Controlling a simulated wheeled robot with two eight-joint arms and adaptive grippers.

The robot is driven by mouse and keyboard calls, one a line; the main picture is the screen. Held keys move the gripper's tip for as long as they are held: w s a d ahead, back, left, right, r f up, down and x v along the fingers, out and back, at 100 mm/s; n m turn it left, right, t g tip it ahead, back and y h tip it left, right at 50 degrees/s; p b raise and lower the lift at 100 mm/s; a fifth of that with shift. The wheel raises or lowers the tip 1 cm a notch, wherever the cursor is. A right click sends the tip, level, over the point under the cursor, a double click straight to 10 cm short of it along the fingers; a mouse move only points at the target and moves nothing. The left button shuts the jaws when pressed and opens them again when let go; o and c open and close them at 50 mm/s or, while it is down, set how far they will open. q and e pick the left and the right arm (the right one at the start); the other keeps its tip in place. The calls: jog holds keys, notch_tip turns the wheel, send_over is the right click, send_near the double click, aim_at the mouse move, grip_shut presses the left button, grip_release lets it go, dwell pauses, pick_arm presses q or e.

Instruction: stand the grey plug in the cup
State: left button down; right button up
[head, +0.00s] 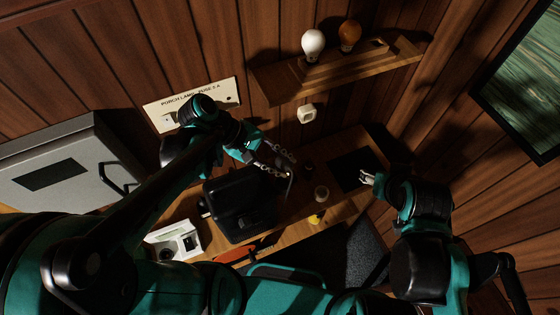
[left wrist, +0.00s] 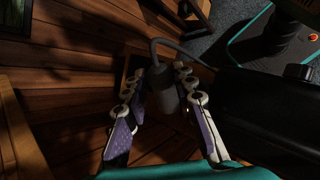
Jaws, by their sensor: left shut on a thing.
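My left gripper (head: 284,165) is shut on the grey plug (head: 290,182), above the bench beside the black box. In the left wrist view the plug (left wrist: 163,90) sits between the fingers of my left gripper (left wrist: 172,100), its grey cable (left wrist: 176,48) curving away from it. A small pale round thing (head: 321,194) on the bench, right of the plug, looks like the cup; its inside is too small to tell. My right gripper (head: 368,178) is over the right part of the bench, near a dark square; whether its fingers are open is unclear.
A black box (head: 243,204) stands close to my left gripper. A yellow thing (head: 316,218) and a small dark thing (head: 308,168) are near the pale round one. A white device (head: 173,240) is at left. A shelf (head: 340,66) with two bulbs hangs above the bench.

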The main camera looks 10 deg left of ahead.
pick_arm(q)
jog(key=c, duration=1.2)
grip_release()
jog(key=shift+o, duration=0.2)
jog(key=shift+a, duration=0.1)
jog(key=v, duration=1.2)
